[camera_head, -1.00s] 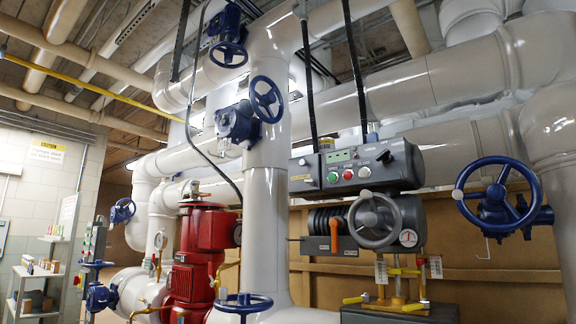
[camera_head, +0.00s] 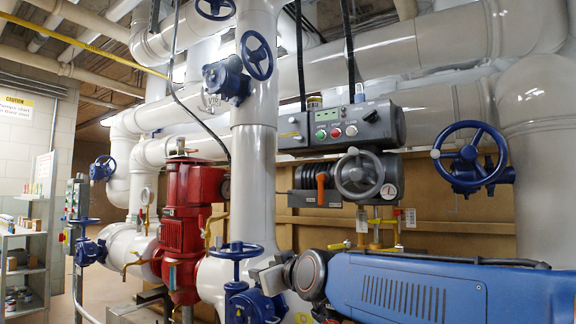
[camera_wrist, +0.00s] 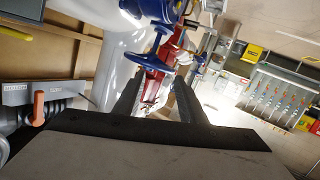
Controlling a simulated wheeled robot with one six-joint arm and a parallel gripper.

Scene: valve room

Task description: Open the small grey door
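I cannot make out a small grey door for certain in either view. The head view shows a grey control box (camera_head: 340,130) with coloured buttons on the pipework, and a narrow grey box (camera_head: 76,205) at the left. My gripper (camera_wrist: 156,88) shows in the wrist view with its two dark fingers apart and nothing held between them. A blue valve handwheel and red pump parts lie beyond the fingers. In the head view my blue arm reaches in from the lower right, its grey end close to the blue valve at the bottom centre; the fingers are not clear there.
Blue handwheels (camera_head: 470,157) stick out from the white pipes. A red pump (camera_head: 187,215) stands left of centre. A grey shelf (camera_head: 22,265) with small items is at the far left. The wrist view shows a rack of tags (camera_wrist: 278,98) and pale floor at the right.

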